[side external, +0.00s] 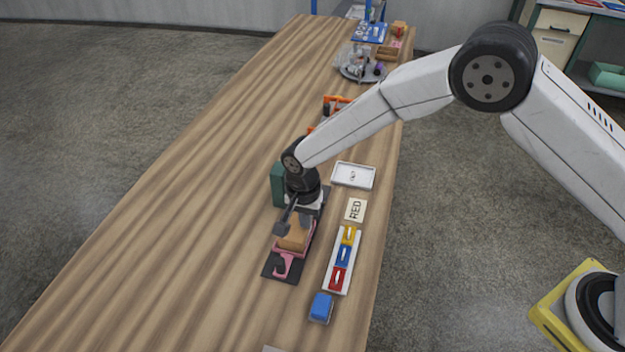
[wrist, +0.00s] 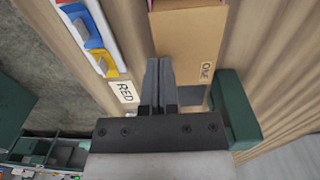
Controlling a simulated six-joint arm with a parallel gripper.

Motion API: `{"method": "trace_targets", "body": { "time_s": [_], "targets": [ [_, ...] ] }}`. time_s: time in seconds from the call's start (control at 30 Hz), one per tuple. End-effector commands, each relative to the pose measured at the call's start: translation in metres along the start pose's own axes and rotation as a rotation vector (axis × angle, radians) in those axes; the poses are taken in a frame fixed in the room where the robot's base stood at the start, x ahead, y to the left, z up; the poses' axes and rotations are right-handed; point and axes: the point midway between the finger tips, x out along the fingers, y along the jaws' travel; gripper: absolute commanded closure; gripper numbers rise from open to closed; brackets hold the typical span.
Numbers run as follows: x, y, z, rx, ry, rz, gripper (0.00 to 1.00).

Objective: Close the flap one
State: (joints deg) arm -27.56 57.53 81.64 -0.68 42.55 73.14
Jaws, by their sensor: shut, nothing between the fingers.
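A tan cardboard-coloured panel (wrist: 190,35) with a small label reading ONE (wrist: 206,70) fills the upper middle of the wrist view. In the side external view a tan box-like piece (side external: 295,236) sits by a pink part (side external: 285,262) on a dark base. My gripper (wrist: 160,62) is shut and empty, its fingertips overlapping the panel's left part in the wrist view. In the side external view my gripper (side external: 283,229) is over the tan piece's left side. I cannot tell whether it touches, or how far the flap stands open.
A green block (wrist: 235,105) stands close beside the panel. A RED card (side external: 355,210), a white tray (side external: 337,175) and a white rail (side external: 330,286) with yellow, blue and red pieces lie to the right. A blue block (side external: 321,307) is nearer. The table's left side is clear.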

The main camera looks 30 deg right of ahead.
Motion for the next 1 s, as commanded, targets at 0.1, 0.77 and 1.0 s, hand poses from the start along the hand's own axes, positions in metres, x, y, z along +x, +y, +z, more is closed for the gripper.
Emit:
{"method": "trace_targets", "body": {
  "time_s": [0.1,0.77,1.0],
  "targets": [
    [-0.001,0.000,0.000,0.000,0.000,-0.001,1.00],
    [-0.060,0.001,0.000,0.000,0.001,-0.003,1.00],
    [-0.102,0.002,0.000,0.000,0.001,-0.004,1.00]
  ]
}}
